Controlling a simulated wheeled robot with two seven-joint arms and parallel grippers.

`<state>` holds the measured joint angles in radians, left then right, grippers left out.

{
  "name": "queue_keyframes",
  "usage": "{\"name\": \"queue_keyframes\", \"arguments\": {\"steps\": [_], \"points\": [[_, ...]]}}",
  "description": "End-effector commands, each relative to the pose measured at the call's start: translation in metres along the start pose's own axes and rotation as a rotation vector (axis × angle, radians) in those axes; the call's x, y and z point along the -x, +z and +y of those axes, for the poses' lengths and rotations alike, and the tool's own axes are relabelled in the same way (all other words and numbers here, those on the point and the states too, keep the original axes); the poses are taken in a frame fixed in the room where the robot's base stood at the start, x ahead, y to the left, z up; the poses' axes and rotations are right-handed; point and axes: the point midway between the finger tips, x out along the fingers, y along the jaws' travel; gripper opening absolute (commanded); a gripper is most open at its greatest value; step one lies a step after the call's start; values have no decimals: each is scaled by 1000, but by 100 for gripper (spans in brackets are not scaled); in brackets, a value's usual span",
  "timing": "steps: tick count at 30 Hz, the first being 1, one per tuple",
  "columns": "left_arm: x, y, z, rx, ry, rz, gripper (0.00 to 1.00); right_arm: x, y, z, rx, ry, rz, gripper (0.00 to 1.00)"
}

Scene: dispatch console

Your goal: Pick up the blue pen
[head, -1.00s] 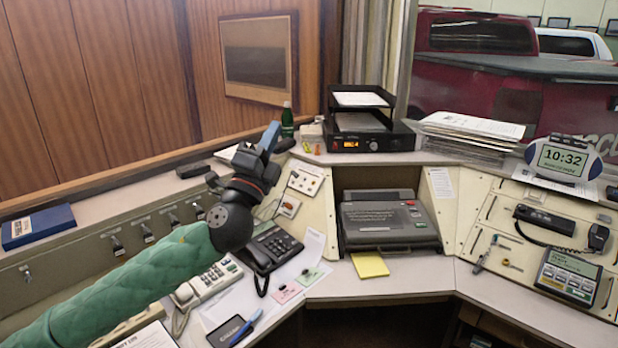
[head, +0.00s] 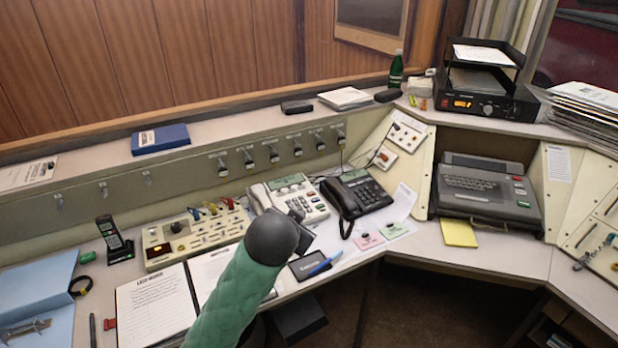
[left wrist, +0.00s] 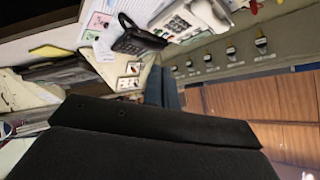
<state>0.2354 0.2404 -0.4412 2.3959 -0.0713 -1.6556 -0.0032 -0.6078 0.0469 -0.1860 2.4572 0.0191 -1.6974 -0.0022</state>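The blue pen (head: 325,264) lies slantwise on the right part of a dark notebook or pad (head: 303,268) on the desk, in front of the phones. My left arm reaches in from the bottom of the head view. Its dark wrist largely hides my left gripper (head: 304,238), which appears just left of and above the pen and apart from it in the picture. In the left wrist view, blue-grey finger parts (left wrist: 166,88) show beyond a large dark body; their opening is unclear. The pen cannot be made out there. My right gripper is out of view.
A light desk phone (head: 292,200) and a black phone (head: 357,193) stand behind the pad. Pink and green notes (head: 369,241) lie to its right. An open logbook (head: 155,305) lies left of my arm. The desk's front edge runs just below the pad.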

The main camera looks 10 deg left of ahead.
Motion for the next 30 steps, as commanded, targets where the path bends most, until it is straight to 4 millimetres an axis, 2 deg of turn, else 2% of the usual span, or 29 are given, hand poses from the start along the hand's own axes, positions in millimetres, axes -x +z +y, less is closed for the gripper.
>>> {"name": "queue_keyframes", "arguments": {"steps": [1, 3, 11, 17, 24, 30], "points": [[-1, 21, 7, 26, 28, -37, 0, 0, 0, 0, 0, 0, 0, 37], [-1, 46, 15, 59, 61, -82, 0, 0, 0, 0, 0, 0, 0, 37], [3, 141, 45, 171, 153, -243, 0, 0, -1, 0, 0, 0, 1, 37], [14, 215, 71, 246, 203, -368, 0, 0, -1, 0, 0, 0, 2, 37], [40, 303, 110, 314, 253, -530, 0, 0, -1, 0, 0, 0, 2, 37], [68, 364, 142, 345, 291, -650, 0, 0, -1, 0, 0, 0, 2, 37]]}}
